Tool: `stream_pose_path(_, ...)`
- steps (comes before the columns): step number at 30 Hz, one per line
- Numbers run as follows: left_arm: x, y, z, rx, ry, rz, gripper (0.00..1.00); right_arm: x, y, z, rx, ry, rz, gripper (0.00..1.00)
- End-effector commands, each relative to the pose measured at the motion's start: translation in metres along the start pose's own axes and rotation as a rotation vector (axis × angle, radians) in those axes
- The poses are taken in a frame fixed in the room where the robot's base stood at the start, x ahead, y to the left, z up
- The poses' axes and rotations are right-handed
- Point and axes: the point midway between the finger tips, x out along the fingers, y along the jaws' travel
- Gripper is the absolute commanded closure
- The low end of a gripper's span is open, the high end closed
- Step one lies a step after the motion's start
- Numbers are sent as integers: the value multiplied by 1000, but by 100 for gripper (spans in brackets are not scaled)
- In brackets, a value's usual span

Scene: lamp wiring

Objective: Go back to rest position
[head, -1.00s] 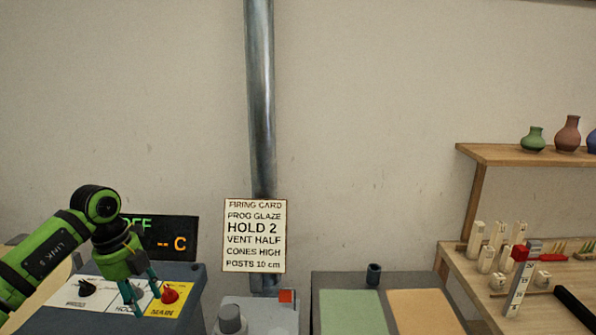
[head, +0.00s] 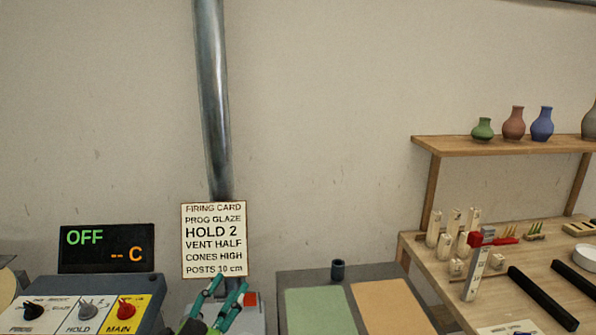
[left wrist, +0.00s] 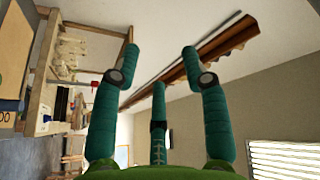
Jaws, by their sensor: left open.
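My left gripper (head: 232,292) is at the bottom of the head view, in front of the lower edge of the firing card (head: 213,240). Its teal fingers are apart and hold nothing. In the left wrist view the open fingers (left wrist: 160,62) point up, with only the room behind them. The kiln control panel (head: 152,315) stands to the left of the gripper, with PROG, HOLD and red MAIN (head: 126,308) knobs. Its display (head: 106,248) reads OFF and "-- C". My right gripper is not in view.
Green (head: 320,312) and orange (head: 390,308) pads lie on a grey bench, with a small dark cup (head: 338,269) behind them. A wooden table (head: 410,246) at right carries pale posts, a red-topped gauge (head: 476,266) and dark bars. A shelf (head: 500,146) holds vases.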

Motion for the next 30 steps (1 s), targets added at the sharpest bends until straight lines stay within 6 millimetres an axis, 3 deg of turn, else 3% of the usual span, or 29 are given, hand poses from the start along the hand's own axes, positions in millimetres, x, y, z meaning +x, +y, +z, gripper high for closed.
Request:
stream_pose_path(3,-50,11,62,-180,-346,-61,55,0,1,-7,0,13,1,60)
stream_pose_path(6,-108,34,106,-302,-642,-47,55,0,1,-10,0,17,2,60)
stream_pose_path(9,-166,61,131,-392,-886,6,55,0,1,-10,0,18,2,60)
stream_pose_path(15,-251,102,141,-501,-1194,137,55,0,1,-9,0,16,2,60)
stream_pose_path(24,-344,141,122,-605,-1482,335,55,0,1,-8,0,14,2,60)
stream_pose_path(26,-354,148,123,-614,-1514,363,55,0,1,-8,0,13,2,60)
stream_pose_path(30,-353,168,151,-609,-1522,367,55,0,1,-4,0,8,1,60)
